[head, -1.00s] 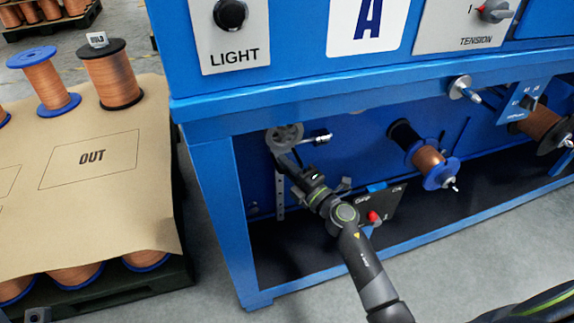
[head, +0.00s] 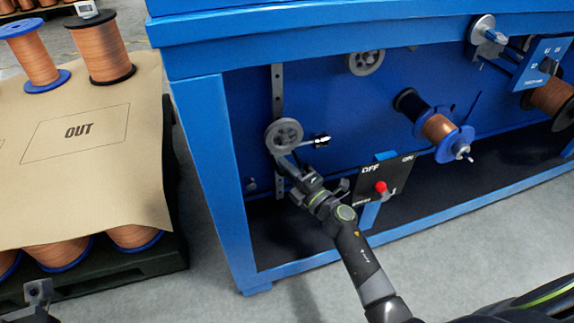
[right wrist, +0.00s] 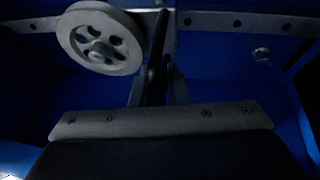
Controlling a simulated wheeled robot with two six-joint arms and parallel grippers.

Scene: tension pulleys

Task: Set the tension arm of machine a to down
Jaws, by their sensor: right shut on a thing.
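The blue machine (head: 200,62), whose A label shows only in the earlier head view, has an open lower bay. A grey pulley (head: 284,135) sits in front of a vertical holed strip (head: 278,88) at the bay's left. The dark tension arm (head: 290,163) runs from beside the pulley down to my right gripper (head: 299,185), which is shut on it. In the right wrist view the dark bar (right wrist: 157,48) stands between my fingers (right wrist: 156,92), with the pulley (right wrist: 98,38) beside it. A dark part at the head view's lower left may be my left gripper (head: 40,293); its jaws are unclear.
An OFF/ON box with a red button (head: 380,187) is close right of my right gripper. A second pulley (head: 366,61) and a copper spool (head: 437,128) are further right. A pallet (head: 150,262) with spools and an OUT sheet (head: 90,185) stands at left.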

